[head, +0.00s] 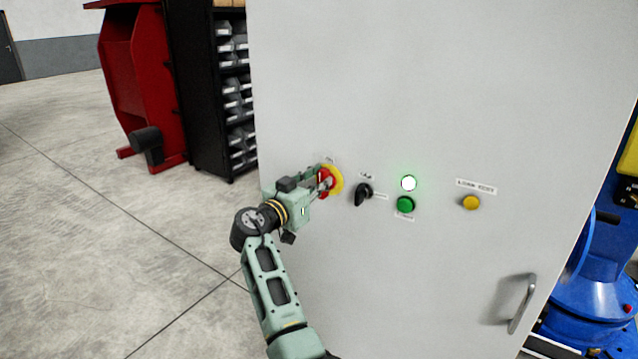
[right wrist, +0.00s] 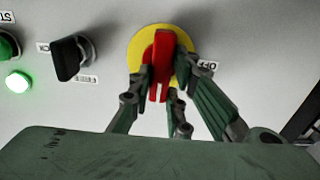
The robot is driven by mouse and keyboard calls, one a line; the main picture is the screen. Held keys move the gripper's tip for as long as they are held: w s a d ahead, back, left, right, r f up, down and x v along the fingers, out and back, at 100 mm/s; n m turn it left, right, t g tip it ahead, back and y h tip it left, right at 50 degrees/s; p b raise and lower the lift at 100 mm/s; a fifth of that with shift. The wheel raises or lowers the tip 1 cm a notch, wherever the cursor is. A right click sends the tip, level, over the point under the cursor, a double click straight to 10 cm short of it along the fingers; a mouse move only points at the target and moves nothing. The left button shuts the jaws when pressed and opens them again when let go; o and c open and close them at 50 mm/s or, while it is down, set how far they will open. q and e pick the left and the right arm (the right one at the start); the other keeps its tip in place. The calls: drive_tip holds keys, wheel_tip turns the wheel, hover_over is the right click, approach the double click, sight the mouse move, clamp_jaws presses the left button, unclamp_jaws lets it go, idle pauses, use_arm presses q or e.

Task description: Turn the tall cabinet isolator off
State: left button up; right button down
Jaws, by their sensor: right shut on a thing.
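The tall grey cabinet (head: 440,90) fills the middle of the head view. Its isolator is a red handle on a yellow round plate (head: 337,180), at the left of the row of controls. In the right wrist view the red handle (right wrist: 163,60) stands upright in the picture on the yellow plate (right wrist: 138,48), with an "OFF" label (right wrist: 207,65) beside it. My right gripper (head: 322,181) is at the isolator, its fingers (right wrist: 168,88) shut on the red handle from both sides. The fingers hide part of the handle and plate. My left gripper is not in view.
Right of the isolator are a black selector knob (head: 362,195), a lit white-green lamp (head: 409,183), a green button (head: 405,204) and a yellow button (head: 471,202). A door handle (head: 522,304) sticks out lower right. A black bin rack (head: 200,100) stands left; blue machinery (head: 590,290) stands right.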

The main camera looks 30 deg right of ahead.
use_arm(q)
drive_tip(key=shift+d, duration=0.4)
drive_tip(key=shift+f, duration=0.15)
use_arm(e)
drive_tip(key=shift+w+n+b, duration=0.15)
drive_tip(key=shift+n+b, duration=1.1)
drive_tip(key=shift+n, duration=0.25)
drive_tip(key=shift+w+n+b, duration=0.1)
drive_tip(key=shift+n+b, duration=0.25)
drive_tip(key=shift+n, duration=0.55)
use_arm(q)
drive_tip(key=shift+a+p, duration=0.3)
drive_tip(key=shift+p, duration=1.2)
use_arm(e)
drive_tip(key=shift+w+a+f+n, duration=0.1)
drive_tip(key=shift+n, duration=2.1)
drive_tip(key=shift+w+a+f+n, duration=0.1)
drive_tip(key=shift+w+f+n, duration=0.05)
drive_tip(key=shift+n, duration=2.05)
drive_tip(key=shift+w+f+n, duration=0.1)
drive_tip(key=shift+n, duration=2.1)
